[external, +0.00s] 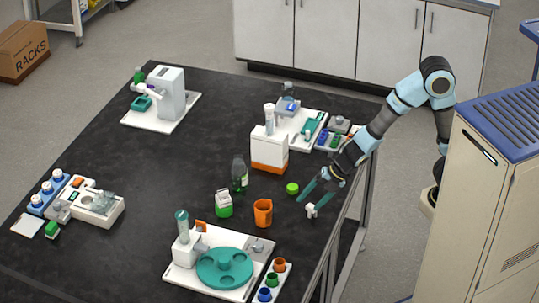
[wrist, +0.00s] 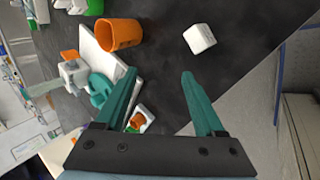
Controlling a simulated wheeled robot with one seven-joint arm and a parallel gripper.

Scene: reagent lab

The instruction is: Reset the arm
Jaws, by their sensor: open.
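My gripper (external: 319,186) is at the right edge of the black table, reached over by my blue and grey arm. Its two teal fingers are spread apart with nothing between them, and it also shows in the wrist view (wrist: 160,85). A small white block (external: 311,210) lies on the table close to the fingertips. In the wrist view the white block (wrist: 200,39) is beyond the fingertips, apart from them. An orange cup (external: 263,212) stands to the left of the gripper, and it shows at the upper left of the wrist view (wrist: 120,34).
The black table (external: 165,185) has a clear middle. Near the gripper are a green cap (external: 292,188), a dark bottle (external: 239,174) and a white-and-green carton (external: 224,204). A teal carousel (external: 224,268) stands at the front. A tan cabinet (external: 495,190) stands right of the table.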

